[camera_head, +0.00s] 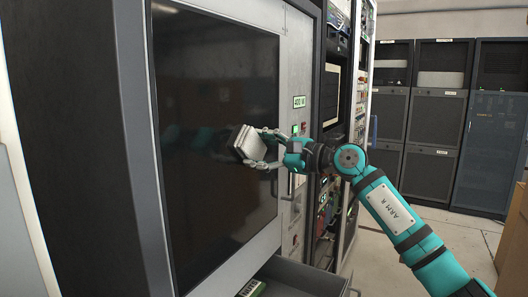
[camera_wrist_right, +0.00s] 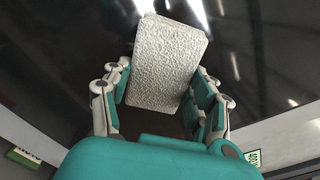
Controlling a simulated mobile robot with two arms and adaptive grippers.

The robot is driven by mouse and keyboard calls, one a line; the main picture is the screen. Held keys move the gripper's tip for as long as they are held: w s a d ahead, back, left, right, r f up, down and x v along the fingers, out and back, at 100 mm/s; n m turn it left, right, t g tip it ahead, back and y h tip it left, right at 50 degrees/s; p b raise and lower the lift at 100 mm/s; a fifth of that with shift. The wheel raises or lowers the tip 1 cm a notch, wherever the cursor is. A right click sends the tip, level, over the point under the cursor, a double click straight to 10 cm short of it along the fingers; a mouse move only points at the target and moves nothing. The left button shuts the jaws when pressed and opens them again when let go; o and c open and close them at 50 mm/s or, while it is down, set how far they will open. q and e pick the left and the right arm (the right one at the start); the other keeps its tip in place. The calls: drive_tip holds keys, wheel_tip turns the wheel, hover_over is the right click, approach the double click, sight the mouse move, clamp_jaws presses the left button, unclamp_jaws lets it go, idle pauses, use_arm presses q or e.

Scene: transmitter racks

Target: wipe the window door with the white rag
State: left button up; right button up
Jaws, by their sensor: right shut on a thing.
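The window door (camera_head: 222,70) is a large dark glossy pane in a light grey frame, filling the left-middle of the head view. My right gripper (camera_head: 262,147) is in front of the pane's right half, at mid height. It is shut on the white rag (camera_head: 250,143), a thick pale block with a rough surface. In the right wrist view the rag (camera_wrist_right: 166,62) sits between both fingers (camera_wrist_right: 160,95), with the dark glass behind it. I cannot tell whether the rag touches the glass. My left gripper is not in view.
An open drawer (camera_head: 300,278) juts out below the pane, with a green-and-white labelled item (camera_head: 250,289) in it. Equipment racks (camera_head: 335,100) stand to the right of the door. Dark cabinets (camera_head: 435,120) line the back wall. The floor (camera_head: 390,265) at right shows free room.

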sight(213, 160)
drive_tip(key=shift+s+a+b, duration=0.35)
drive_tip(key=shift+s+a, duration=0.4)
drive_tip(key=shift+s, duration=0.25)
drive_tip(key=shift+s+a+b, duration=0.3)
drive_tip(key=shift+s+a, duration=0.45)
drive_tip(key=shift+s, duration=0.25)
drive_tip(key=shift+s+a+b, duration=0.65)
drive_tip(key=shift+s+a, duration=0.05)
drive_tip(key=shift+s, duration=0.35)
drive_tip(key=shift+s+a, duration=0.35)
drive_tip(key=shift+s, duration=0.1)
drive_tip(key=shift+s+a+f+b, duration=0.1)
drive_tip(key=shift+s+a+b, duration=0.5)
drive_tip(key=shift+b, duration=0.3)
drive_tip(key=shift+s+a+b, duration=0.45)
drive_tip(key=shift+s+b, duration=0.15)
drive_tip(key=shift+s, duration=0.2)
